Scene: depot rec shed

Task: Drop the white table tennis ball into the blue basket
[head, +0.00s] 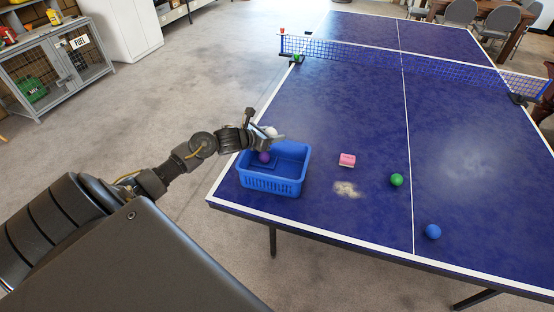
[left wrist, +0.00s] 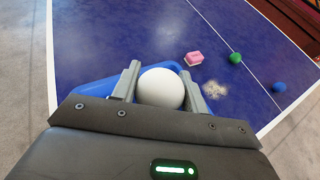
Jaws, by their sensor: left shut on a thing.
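The white table tennis ball (left wrist: 160,88) sits between the two fingers of my left gripper (left wrist: 160,84), which is shut on it. In the head view my left gripper (head: 266,137) is over the back left part of the blue basket (head: 272,185), and the white ball (head: 270,131) shows only in part there. The basket stands on the near left corner of the table. A purple ball (head: 264,157) is seen within the basket's outline, below the gripper. In the left wrist view a strip of the basket (left wrist: 98,92) shows behind the fingers. My right gripper is not in view.
On the blue table (head: 330,120) are a pink block (head: 347,160), a pale powdery patch (head: 346,189), a green ball (head: 397,180) and a blue ball (head: 433,231). A net (head: 430,66) crosses the table farther back. Another green ball (head: 296,58) is near its left end.

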